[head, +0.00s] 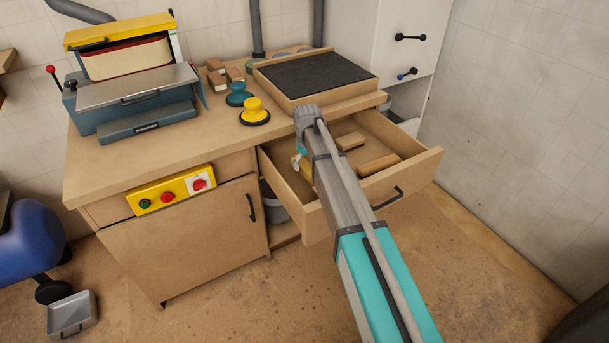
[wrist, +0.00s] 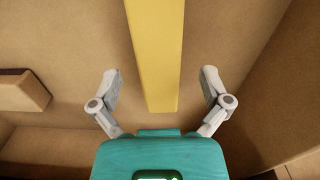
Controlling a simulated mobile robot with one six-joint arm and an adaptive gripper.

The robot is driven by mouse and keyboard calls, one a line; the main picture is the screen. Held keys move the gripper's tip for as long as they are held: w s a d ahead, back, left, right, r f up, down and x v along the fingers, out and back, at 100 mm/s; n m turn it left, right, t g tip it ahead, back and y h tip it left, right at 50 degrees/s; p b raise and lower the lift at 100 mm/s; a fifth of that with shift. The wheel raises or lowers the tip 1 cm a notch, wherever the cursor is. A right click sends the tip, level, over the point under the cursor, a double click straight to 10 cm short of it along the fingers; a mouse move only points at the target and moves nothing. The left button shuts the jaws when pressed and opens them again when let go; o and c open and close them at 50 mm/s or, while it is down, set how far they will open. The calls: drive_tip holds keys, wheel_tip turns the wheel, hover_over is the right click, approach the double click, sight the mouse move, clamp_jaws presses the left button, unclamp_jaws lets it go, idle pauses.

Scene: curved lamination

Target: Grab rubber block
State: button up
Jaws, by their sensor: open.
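No block is labelled as rubber, so I cannot tell which one is the rubber block. A long yellow block (wrist: 157,45) lies in the open drawer (head: 424,168). In the head view it is mostly hidden behind my arm, with a yellow bit (head: 305,168) showing. My gripper (wrist: 160,76) is open above the drawer floor, its two fingers on either side of the yellow block's near end, apart from it. A brown block (wrist: 22,92) lies to the left in the wrist view. The head view shows two tan blocks, one farther back (head: 350,142) and one nearer (head: 379,163).
Drawer walls surround the gripper closely. On the bench (head: 120,160) stand a blue and yellow machine (head: 135,85), several small brown blocks (head: 217,80), yellow (head: 255,110) and teal (head: 238,95) round-handled tools, and a black-topped tray (head: 315,78).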

sight(308, 166)
drive_tip(key=shift+f+b, duration=1)
drive_tip(key=shift+f, duration=0.35)
clamp_jaws()
drive_tip(key=shift+r, duration=0.2)
drive_tip(key=shift+w+d+r+p, duration=0.1)
drive_tip(key=shift+d+r+p, duration=0.1)
drive_tip(key=shift+r+p, duration=0.25)
wheel_tip(308, 166, up, 6)
drive_tip(key=p, duration=0.6)
drive_tip(key=w+d, duration=0.3)
drive_tip(key=d, duration=0.2)
drive_tip(key=w+d, duration=0.4)
drive_tip(key=d, duration=0.1)
drive_tip(key=w+d, duration=0.3)
drive_tip(key=d, duration=0.2)
drive_tip(key=shift+w+f, duration=0.1)
drive_tip(key=shift+w, duration=0.05)
drive_tip(key=shift+w+d, duration=0.35)
drive_tip(key=shift+d, duration=0.3)
